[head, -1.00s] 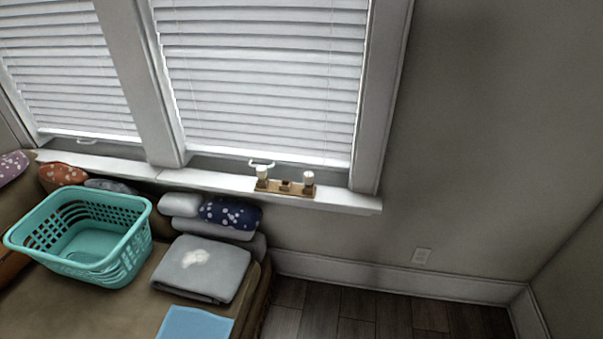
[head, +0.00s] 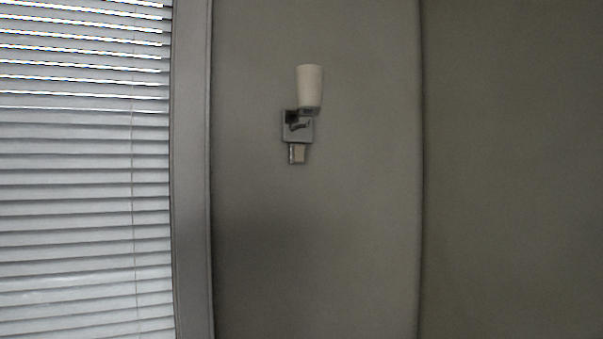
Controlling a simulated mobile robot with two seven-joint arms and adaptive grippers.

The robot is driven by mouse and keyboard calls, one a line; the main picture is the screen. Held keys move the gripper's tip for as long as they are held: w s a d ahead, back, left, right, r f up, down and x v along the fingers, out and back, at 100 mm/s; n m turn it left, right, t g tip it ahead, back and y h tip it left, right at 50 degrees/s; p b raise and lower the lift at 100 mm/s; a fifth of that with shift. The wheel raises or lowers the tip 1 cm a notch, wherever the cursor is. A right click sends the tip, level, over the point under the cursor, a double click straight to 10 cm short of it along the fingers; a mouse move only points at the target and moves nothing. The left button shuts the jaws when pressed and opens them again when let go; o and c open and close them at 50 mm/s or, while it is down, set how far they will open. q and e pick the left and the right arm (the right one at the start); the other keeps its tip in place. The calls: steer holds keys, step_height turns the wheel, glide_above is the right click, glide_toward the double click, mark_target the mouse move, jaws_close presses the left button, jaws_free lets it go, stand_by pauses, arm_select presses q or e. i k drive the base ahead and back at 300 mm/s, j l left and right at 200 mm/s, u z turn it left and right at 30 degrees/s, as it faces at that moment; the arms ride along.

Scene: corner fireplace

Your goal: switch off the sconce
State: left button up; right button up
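The sconce (head: 309,90) is fixed on the grey wall in the upper middle of the head view, right of the window. It has a pale, upright, tapered shade above a dark square metal wall plate (head: 290,131) with a short curved arm. Neither of my grippers shows in the view.
A window with lowered white blinds (head: 80,190) fills the left side, edged by a grey frame (head: 192,180). A wall corner runs vertically to the right of the sconce. The wall (head: 310,250) below the sconce is bare. The floor is out of view.

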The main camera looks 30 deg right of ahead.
mark_target(299, 149)
steer(key=z, duration=1)
